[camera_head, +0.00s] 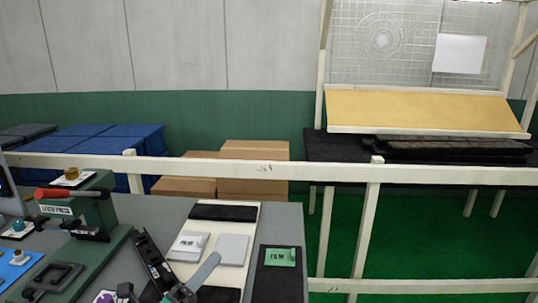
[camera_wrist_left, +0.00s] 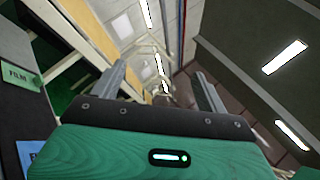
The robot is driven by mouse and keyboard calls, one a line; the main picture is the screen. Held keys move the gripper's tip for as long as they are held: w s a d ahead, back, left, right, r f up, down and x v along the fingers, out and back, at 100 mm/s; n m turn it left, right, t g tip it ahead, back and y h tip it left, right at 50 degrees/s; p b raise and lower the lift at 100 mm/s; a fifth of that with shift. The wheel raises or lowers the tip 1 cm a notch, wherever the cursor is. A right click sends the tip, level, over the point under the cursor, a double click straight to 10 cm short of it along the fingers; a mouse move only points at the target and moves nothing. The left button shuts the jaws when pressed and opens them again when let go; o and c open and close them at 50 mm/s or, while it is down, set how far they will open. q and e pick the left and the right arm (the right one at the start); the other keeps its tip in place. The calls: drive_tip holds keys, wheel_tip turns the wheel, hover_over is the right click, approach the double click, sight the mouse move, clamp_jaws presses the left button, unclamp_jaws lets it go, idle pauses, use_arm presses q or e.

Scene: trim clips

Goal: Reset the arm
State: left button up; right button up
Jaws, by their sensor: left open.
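My left gripper (camera_head: 205,270) is at the bottom of the head view, in front of the pale board. Its grey finger and part of its teal body show there; the rest is cut off by the lower edge. In the left wrist view, my left gripper (camera_wrist_left: 160,82) has its two grey fingers spread apart with nothing between them. They point away from the bench, toward the walls and ceiling lights. My right gripper is in neither view.
On the grey bench stand a green lever press (camera_head: 92,215), a dark slotted rail (camera_head: 152,262), a pale board (camera_head: 225,215) with light pads and a black pad with a green FILM card (camera_head: 280,257). A cream railing (camera_head: 230,167) runs behind; cardboard boxes (camera_head: 253,150) are beyond.

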use_arm(q)
drive_tip(key=s+a+f+n+g+y, duration=0.1)
drive_tip(key=a+f+n+y, duration=0.6)
drive_tip(key=n, duration=0.4)
drive_tip(key=s+a+f+n+y, duration=0.1)
drive_tip(key=a+f+n+y, duration=0.3)
drive_tip(key=f+n+y, duration=0.6)
drive_tip(key=s+f+n+g+h, duration=0.1)
drive_tip(key=s+f+n+g, duration=0.6)
drive_tip(key=s, duration=0.4)
drive_tip(key=s+f+n+g+h, duration=0.1)
drive_tip(key=s+f+n+g, duration=0.4)
drive_tip(key=s+f, duration=0.5)
wheel_tip(320, 180, down, 30)
drive_tip(key=s+m+g, duration=0.1)
drive_tip(key=s+g, duration=0.1)
drive_tip(key=s+a+f, duration=0.2)
drive_tip(key=s+f, duration=0.7)
drive_tip(key=s+a+f+g, duration=0.1)
drive_tip(key=s+f, duration=0.8)
drive_tip(key=shift+a+f+y, duration=0.3)
drive_tip(key=shift+a+f, duration=0.1)
